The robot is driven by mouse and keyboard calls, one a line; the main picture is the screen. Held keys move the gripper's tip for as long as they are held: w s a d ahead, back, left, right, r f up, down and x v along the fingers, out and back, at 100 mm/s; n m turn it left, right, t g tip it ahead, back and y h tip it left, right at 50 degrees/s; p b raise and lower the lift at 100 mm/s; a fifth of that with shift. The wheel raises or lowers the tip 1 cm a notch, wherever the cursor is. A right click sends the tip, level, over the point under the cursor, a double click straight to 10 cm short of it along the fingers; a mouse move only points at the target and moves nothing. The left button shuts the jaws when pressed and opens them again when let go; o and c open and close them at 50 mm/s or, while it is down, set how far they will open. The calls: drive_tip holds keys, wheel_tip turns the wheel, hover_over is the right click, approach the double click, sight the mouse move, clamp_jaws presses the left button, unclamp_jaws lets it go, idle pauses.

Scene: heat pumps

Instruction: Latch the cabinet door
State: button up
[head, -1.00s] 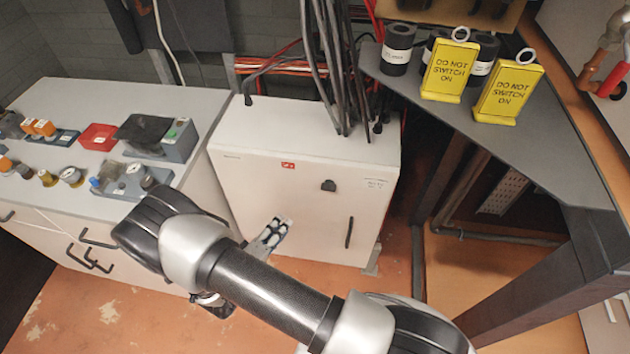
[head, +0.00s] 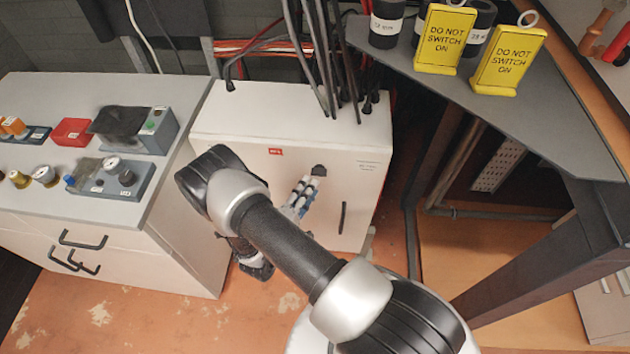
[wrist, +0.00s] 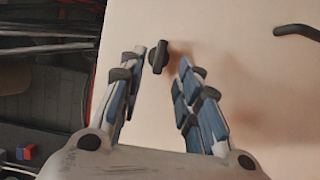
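The white cabinet (head: 240,112) stands on the floor, its door (head: 280,170) looking flush with the body. A dark latch knob (head: 318,170) sits on the door's upper right part, with a dark bar handle (head: 342,217) lower and right. My gripper (head: 302,190) is in front of the door, its tips just below the knob in the head view. In the wrist view the fingers are apart and empty, and the knob (wrist: 158,57) shows between and beyond their tips. Contact cannot be told. The handle (wrist: 298,31) shows at upper right there.
Black cables (head: 322,60) rise from the cabinet's top. A drawer bench (head: 150,235) with electrical parts stands on the left. A dark shelf (head: 480,125) with yellow "do not switch on" tags (head: 445,38) juts out at right. Orange floor (head: 150,318) is open in front.

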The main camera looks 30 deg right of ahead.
sight(317, 176)
drive_tip(key=shift+b+x, duration=0.4)
drive_tip(key=shift+x, duration=2)
clamp_jaws()
